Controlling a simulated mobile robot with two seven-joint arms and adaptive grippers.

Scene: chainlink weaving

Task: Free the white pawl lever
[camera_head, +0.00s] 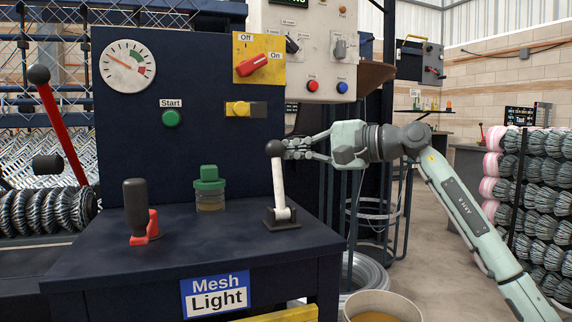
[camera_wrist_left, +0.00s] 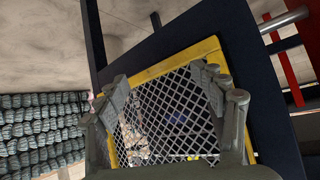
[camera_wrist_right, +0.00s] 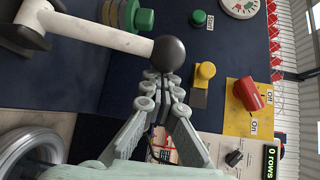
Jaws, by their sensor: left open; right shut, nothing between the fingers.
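The white pawl lever (camera_head: 278,187) stands nearly upright, leaning slightly left, in a dark base on the blue bench. A black ball (camera_head: 274,148) tops it. My right gripper (camera_head: 287,148) comes in from the right with its fingertips at the ball's right side. In the right wrist view the closed fingertips (camera_wrist_right: 162,77) are beside the ball (camera_wrist_right: 169,53), not around it; I cannot tell whether they touch. The lever's white shaft (camera_wrist_right: 95,32) runs left from the ball. My left gripper (camera_wrist_left: 172,90) is open, seen only in the left wrist view, above a yellow-framed mesh panel (camera_wrist_left: 165,68).
A green-capped jar (camera_head: 209,190) and a black-handled red lever (camera_head: 138,210) stand left on the bench (camera_head: 100,265). Behind is a panel with a green Start button (camera_head: 171,118) and a red Off/On switch (camera_head: 255,66). A bucket (camera_head: 383,306) stands below right.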

